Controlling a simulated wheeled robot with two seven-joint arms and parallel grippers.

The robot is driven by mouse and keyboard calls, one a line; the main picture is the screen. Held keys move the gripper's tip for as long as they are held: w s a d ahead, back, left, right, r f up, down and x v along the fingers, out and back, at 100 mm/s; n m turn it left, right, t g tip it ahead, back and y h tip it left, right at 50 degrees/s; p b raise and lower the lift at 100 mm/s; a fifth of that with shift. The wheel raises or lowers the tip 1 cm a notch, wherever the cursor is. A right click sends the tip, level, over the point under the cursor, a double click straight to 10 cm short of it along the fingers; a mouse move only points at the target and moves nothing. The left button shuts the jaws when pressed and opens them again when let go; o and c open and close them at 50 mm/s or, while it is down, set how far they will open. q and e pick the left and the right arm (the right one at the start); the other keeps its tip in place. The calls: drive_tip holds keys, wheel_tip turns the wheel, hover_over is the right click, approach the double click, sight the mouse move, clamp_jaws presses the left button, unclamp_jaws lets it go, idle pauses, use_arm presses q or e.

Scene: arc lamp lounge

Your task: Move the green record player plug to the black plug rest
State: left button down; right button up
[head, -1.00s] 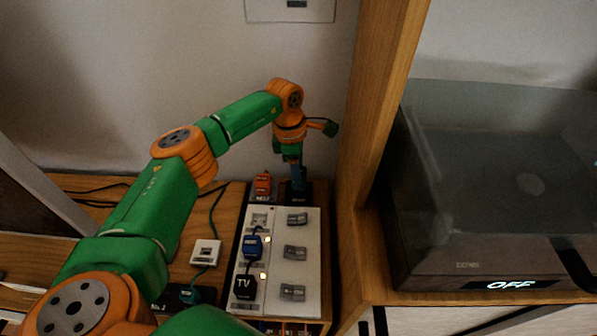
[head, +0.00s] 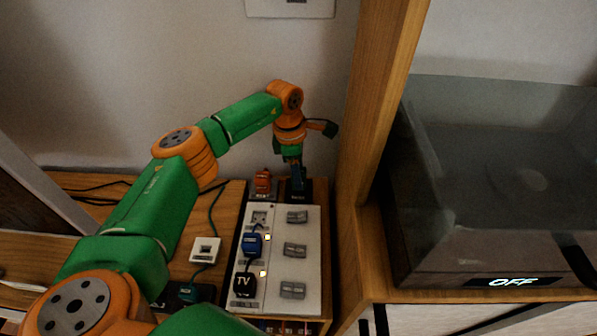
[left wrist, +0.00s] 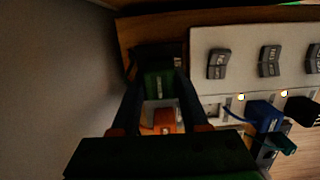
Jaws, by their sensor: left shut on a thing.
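My left gripper (head: 297,178) points down over the black plug rest (head: 299,196), behind the top end of the white power strip (head: 306,268). In the left wrist view its fingers (left wrist: 159,80) are shut on the green plug (left wrist: 157,84). The plug is at the black rest (left wrist: 150,52), whose dark edge shows beyond it. I cannot tell whether the plug is fully seated. In the head view the fingers mostly hide the plug. The record player (head: 480,200) at the right reads OFF. My right gripper is not in view.
An orange plug (head: 263,182) stands just left of the black rest. The strip holds a blue plug (head: 252,245) and a black TV plug (head: 244,285); the socket (head: 259,218) above them is empty. A wooden upright (head: 375,130) rises close on the right.

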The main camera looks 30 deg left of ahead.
use_arm(q)
drive_tip(key=shift+f+b, duration=0.7)
drive_tip(key=shift+f, duration=0.4)
drive_tip(key=shift+c, duration=1.7)
unclamp_jaws()
drive_tip(key=r, duration=0.7)
drive_tip(key=shift+s+a+r+p, duration=0.1)
drive_tip(key=shift+s+a+p, duration=0.1)
drive_tip(key=shift+a+p, duration=0.2)
